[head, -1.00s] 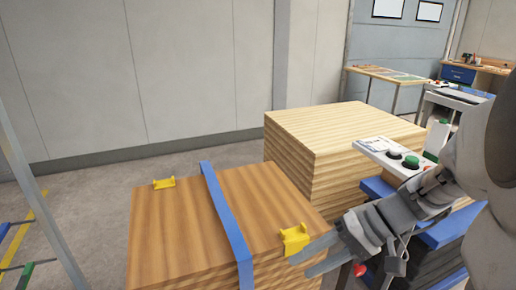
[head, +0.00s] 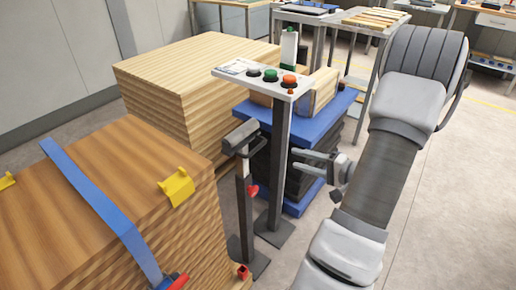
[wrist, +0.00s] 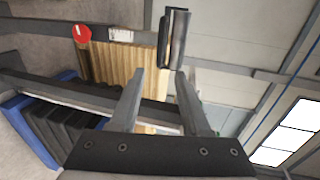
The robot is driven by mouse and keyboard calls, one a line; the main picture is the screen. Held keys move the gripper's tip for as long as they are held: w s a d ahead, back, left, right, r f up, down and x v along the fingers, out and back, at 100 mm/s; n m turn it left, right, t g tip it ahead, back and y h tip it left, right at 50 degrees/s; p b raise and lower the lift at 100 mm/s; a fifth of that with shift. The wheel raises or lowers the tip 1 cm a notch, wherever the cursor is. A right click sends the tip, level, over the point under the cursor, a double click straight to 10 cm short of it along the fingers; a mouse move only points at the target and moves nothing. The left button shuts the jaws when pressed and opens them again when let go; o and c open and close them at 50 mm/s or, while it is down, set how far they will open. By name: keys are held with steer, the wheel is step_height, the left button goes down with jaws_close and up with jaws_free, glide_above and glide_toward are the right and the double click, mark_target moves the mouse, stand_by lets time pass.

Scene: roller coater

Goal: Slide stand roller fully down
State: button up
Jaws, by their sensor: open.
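The stand roller is a slim dark stand (head: 241,215) with a short grey roller (head: 240,136) across its top and a red knob (head: 252,191) on its post. It stands upright between the brown wood stack and the control post. In the wrist view, a dark roller (wrist: 174,38) lies beyond the fingertips, with a round red knob (wrist: 82,33) to the left. My gripper (head: 298,162) is open and empty, to the right of the stand and apart from it. The control post is between them in the head view. My fingers (wrist: 156,75) also show in the wrist view.
A control panel (head: 262,76) with green and red buttons tops a grey post (head: 279,165). A brown wood stack (head: 110,200) stands left, a pale stack (head: 170,90) behind. A blue platform (head: 315,130) is behind my gripper. Floor at right is clear.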

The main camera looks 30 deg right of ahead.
mark_target(259, 148)
steer(key=b+x, duration=0.1)
steer(key=x, duration=1.4)
steer(key=shift+w+a+b, duration=0.25)
steer(key=shift+b, duration=0.15)
jaws_close()
stand_by(0.5)
